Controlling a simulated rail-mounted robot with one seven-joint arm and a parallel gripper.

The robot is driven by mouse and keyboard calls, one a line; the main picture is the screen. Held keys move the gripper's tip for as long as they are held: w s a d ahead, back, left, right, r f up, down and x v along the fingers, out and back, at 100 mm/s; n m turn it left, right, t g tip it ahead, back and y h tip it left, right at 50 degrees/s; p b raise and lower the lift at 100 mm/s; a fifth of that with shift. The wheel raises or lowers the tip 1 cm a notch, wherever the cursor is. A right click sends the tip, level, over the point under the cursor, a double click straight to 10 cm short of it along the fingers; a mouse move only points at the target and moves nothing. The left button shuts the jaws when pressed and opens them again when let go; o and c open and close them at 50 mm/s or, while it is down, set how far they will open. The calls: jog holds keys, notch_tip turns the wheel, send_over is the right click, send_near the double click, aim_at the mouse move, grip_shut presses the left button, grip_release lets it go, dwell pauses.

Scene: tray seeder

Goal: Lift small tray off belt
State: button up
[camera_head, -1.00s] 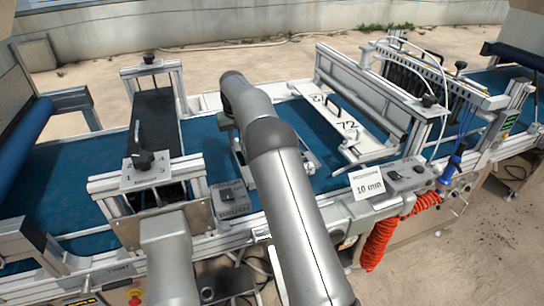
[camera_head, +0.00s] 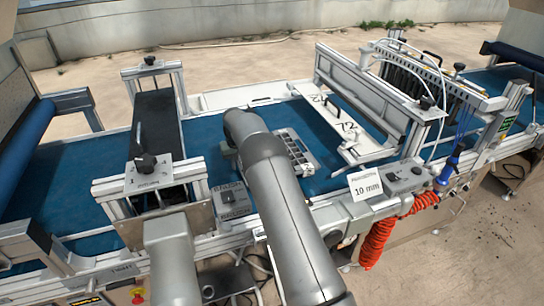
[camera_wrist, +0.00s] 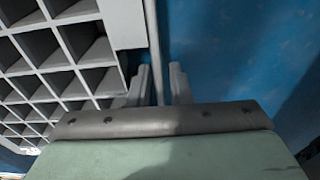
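The small tray (camera_head: 303,158) is a pale grey grid of square cells. It lies on the blue belt (camera_head: 205,135), partly hidden by my arm in the head view. In the wrist view its cells (camera_wrist: 62,57) fill the upper left. My gripper (camera_wrist: 160,82) is low beside the tray's edge, its two fingers apart. A thin grey strip (camera_wrist: 153,40) runs between the fingers; I cannot tell whether it is part of the tray. Contact with the tray is not clear. In the head view the fingertips are hidden behind my arm.
A white numbered plate and crossbar (camera_head: 345,128) stand over the belt to the tray's right. A control box with a "10 mm" card (camera_head: 367,184) and an orange coiled hose (camera_head: 376,243) are at the front.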

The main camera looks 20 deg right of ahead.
grip_shut()
